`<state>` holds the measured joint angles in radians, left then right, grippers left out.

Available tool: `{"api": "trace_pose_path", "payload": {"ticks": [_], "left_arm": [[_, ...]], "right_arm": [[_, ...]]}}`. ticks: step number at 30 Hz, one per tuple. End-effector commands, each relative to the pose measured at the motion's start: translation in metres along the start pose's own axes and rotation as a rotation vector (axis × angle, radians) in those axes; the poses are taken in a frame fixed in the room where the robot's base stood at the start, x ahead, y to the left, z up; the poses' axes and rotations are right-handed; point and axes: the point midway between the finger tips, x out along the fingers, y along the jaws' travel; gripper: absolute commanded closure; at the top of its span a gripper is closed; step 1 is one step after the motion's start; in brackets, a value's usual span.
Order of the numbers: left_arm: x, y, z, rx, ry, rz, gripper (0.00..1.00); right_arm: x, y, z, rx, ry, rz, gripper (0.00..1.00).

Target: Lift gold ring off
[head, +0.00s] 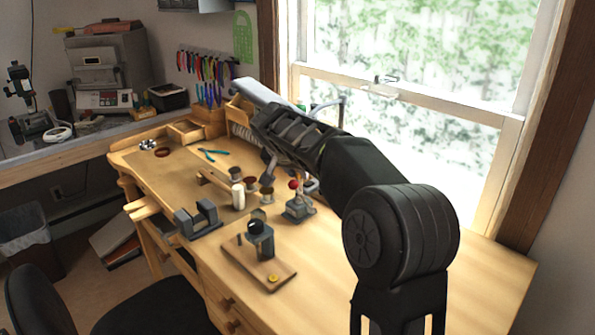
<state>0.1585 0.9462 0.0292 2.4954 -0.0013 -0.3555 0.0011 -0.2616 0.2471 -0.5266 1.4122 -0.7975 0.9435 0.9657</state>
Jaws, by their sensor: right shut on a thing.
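My right arm comes in from the lower right and reaches over the workbench (420,262). My right gripper (269,170) points down over the bench near the window side. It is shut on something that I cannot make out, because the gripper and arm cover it. A small stand with a red ball (294,184) and a grey base (297,209) is just right of the fingers. I cannot clearly identify a gold ring. A small yellow round piece (272,279) lies on the front end of a wooden board (245,265). My left gripper is not in view.
A grey block with a black ball (258,238) stands on the board. A grey U-shaped holder (198,220), a white cylinder (238,195) and small spools (267,195) stand nearby. Teal-handled pliers (210,155) lie farther back. The bench's right front is clear.

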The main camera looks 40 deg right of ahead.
Motion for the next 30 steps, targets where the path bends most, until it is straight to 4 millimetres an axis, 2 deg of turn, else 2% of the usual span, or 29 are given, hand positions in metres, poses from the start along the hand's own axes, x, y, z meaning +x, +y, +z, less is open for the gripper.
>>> {"api": "trace_pose_path", "payload": {"ticks": [9,23,30], "left_arm": [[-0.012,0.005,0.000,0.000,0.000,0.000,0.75],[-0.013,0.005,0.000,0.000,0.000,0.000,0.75],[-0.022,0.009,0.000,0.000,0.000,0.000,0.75]], "right_arm": [[-0.015,0.000,-0.014,0.002,0.004,-0.002,1.00],[-0.017,0.000,-0.016,0.001,0.003,-0.002,1.00],[-0.027,0.000,-0.024,0.001,0.003,-0.002,1.00]]}}
